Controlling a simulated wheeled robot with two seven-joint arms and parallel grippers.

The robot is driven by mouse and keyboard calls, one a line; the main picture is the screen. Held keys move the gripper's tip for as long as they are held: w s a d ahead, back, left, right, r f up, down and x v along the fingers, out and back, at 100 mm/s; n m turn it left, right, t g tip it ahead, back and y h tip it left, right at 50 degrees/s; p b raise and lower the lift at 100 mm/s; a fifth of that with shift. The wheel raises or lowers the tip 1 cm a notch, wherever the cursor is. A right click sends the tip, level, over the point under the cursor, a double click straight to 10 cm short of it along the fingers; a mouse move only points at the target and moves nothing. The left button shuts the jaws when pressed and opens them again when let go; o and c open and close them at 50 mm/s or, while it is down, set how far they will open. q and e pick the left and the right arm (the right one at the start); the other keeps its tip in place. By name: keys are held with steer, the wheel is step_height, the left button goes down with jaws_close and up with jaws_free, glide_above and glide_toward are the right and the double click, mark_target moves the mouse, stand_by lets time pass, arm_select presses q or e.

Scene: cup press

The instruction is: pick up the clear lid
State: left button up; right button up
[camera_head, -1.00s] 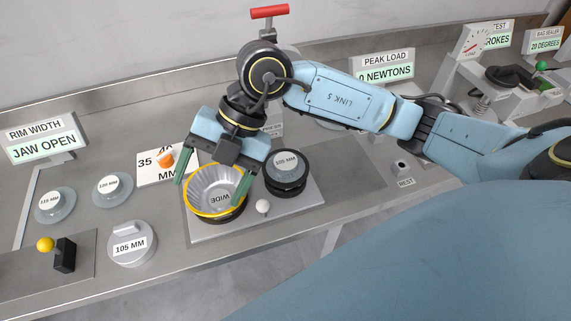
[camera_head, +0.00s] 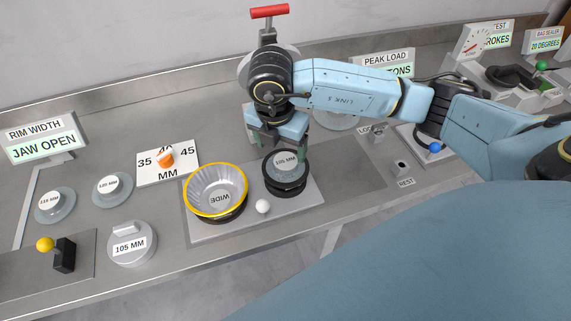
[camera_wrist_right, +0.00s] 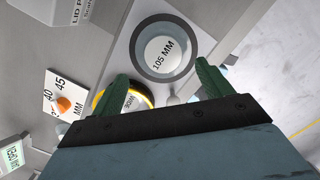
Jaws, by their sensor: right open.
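A clear round lid labelled 105 MM (camera_head: 286,161) lies on a round black holder (camera_head: 287,187) right of the cup. In the right wrist view the lid (camera_wrist_right: 164,50) shows just beyond the fingertips, inside a dark ring. My right gripper (camera_head: 280,150) is open and empty, with its green fingers above and behind the lid; I cannot tell the exact gap. It also shows in the wrist view (camera_wrist_right: 165,82). A fluted silver cup with a yellow rim (camera_head: 216,187), marked WIDE, stands left of the lid. My left gripper is not in view.
Two other clear discs (camera_head: 55,205) and (camera_head: 113,188) lie at left. A white knob (camera_head: 263,206) stands between cup and lid. A red-handled press (camera_head: 269,12) rises behind. A REST post (camera_head: 401,168) stands right.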

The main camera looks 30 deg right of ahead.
mark_target(286, 161)
steer(key=f, duration=0.2)
steer(key=d+f, duration=0.1)
steer(key=f, duration=0.2)
steer(key=shift+d, duration=0.1)
steer(key=c, duration=1.1)
